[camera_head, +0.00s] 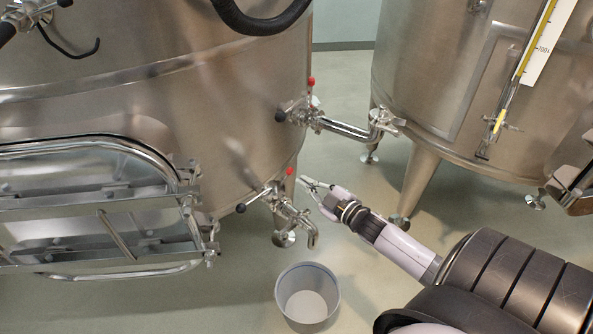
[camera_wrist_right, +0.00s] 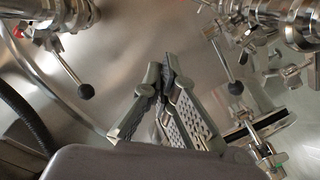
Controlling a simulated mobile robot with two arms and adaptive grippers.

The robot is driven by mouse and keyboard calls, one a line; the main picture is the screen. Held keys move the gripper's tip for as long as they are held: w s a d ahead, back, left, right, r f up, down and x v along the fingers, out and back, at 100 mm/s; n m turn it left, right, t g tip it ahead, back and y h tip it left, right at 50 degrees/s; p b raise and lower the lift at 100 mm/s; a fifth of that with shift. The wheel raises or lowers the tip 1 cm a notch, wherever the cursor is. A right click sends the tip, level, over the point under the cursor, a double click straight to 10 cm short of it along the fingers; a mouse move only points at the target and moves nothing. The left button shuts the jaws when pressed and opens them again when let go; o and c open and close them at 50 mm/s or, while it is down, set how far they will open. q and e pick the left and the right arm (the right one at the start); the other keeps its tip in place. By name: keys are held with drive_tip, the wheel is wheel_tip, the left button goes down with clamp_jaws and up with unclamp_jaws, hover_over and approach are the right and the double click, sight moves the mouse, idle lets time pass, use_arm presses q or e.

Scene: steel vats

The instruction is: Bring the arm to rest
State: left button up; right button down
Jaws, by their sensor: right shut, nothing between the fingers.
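My right arm comes in from the lower right of the head view. Its gripper (camera_head: 304,181) is just right of the lower valve (camera_head: 277,196) of the left vat (camera_head: 150,110). In the right wrist view the fingers (camera_wrist_right: 166,66) meet at their tips and hold nothing. The steel vat wall fills the background there, with black-knobbed valve levers on both sides of the fingers. I cannot tell from the views whether the gripper touches the valve. My left gripper is not in view.
A grey bucket (camera_head: 307,296) stands on the floor below the lower spout. An upper valve (camera_head: 300,112) has a pipe (camera_head: 345,129) reaching toward the right vat (camera_head: 450,80). An oval hatch (camera_head: 100,205) is at left. Open floor lies between the vats.

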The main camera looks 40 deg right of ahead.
drive_tip(key=shift+s+r, duration=0.15)
drive_tip(key=shift+s, duration=0.6)
